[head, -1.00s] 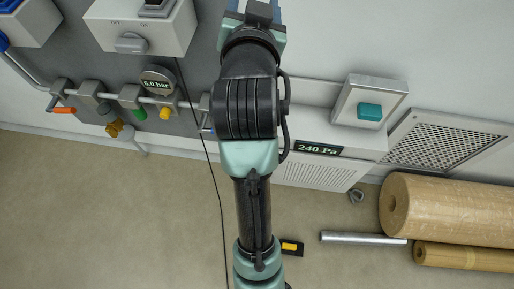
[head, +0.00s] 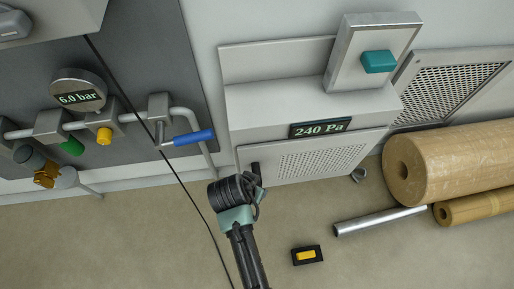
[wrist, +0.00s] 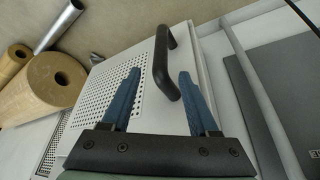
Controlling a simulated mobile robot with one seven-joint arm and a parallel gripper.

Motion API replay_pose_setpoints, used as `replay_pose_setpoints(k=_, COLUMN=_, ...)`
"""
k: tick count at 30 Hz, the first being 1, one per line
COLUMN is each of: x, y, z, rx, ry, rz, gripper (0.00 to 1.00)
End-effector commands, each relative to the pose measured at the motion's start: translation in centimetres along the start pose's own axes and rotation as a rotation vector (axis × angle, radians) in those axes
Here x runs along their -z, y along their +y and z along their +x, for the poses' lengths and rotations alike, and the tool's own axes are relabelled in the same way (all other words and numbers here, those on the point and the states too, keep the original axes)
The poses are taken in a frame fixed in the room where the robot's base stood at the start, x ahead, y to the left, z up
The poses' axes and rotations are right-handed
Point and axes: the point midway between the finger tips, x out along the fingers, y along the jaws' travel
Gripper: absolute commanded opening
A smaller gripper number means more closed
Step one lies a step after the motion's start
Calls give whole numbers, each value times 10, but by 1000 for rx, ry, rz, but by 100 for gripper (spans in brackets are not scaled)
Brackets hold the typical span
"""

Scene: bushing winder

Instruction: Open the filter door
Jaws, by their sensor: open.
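The filter door is a pale panel with a perforated grille (head: 322,158) under the 240 Pa display (head: 320,127); it looks closed. Its black bar handle (head: 256,173) is at the door's left end, close to my arm. In the wrist view the door (wrist: 122,88) and the curved black handle (wrist: 161,62) fill the middle. My gripper (wrist: 158,74) is open, its blue fingers pointing at the door. The handle appears between the two fingers in the picture; I see no clear contact and cannot tell the depth gap. My fingers are hidden in the head view.
A blue-handled valve (head: 192,138) and a dark cable (head: 165,155) are left of the door. A box with a teal button (head: 378,62) is above. Brown rolls (head: 450,160), a metal pipe (head: 380,221) and a black-and-yellow item (head: 307,255) lie on the floor.

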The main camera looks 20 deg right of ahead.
Motion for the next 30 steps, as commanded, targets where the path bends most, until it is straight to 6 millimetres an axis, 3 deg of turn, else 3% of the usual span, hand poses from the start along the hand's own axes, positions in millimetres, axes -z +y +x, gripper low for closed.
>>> replay_pose_setpoints(k=9, x=-2, y=-1, z=72, rx=1, ry=0, rz=0, gripper=61)
replay_pose_setpoints(k=15, x=0, y=-1, z=102, rx=3, ry=2, rz=0, gripper=61)
replay_pose_setpoints(k=21, x=0, y=-1, z=113, rx=2, ry=1, rz=-1, gripper=61)
replay_pose_setpoints(k=30, x=1, y=-1, z=113, rx=3, ry=2, rz=-1, gripper=59)
